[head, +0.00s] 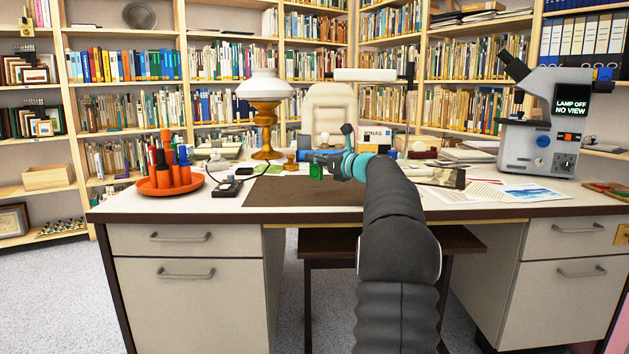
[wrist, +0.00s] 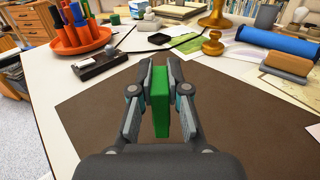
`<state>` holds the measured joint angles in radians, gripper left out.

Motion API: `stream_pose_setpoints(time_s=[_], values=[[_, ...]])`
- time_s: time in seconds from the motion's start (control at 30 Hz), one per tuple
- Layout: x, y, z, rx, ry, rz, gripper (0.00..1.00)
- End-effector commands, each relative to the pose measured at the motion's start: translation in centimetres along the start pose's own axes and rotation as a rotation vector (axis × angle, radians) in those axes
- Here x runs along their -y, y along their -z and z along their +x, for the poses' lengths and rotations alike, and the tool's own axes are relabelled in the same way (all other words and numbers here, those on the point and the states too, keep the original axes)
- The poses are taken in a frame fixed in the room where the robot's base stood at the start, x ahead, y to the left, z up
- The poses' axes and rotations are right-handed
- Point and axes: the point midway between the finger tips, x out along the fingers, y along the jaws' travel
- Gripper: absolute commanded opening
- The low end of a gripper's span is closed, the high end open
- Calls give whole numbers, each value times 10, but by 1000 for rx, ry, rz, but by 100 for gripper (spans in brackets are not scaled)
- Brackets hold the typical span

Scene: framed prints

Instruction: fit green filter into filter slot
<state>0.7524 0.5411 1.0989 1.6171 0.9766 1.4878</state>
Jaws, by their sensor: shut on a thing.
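The green filter (wrist: 160,102) is a green block held upright between the fingers of my gripper (wrist: 160,75) in the wrist view. My gripper is shut on it, above the brown desk mat (wrist: 240,120). The microscope (head: 540,120) stands at the right end of the desk, with a screen reading "LAMP OFF NO VIEW".
An orange tray (head: 170,188) with several upright orange and dark items stands at the desk's left. A black device (head: 228,188) lies beside the mat. A brass lamp (head: 264,130) stands behind the mat. Papers (head: 490,190) lie toward the microscope. Most of the mat is clear.

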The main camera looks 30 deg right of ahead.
Motion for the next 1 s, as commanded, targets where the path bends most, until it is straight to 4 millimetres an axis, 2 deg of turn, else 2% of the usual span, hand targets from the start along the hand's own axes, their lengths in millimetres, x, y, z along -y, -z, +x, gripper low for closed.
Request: stream_pose_setpoints(time_s=[0.17, 0.43, 0.87, 0.9, 1.0], values=[[-4, 8, 1, -1, 0, 1, 0], [-4, 42, 0, -1, 0, 0, 0], [-3, 46, 0, 0, 0, 0, 0], [-3, 47, 0, 0, 0, 0, 17], [-3, 46, 0, 0, 0, 0, 40]])
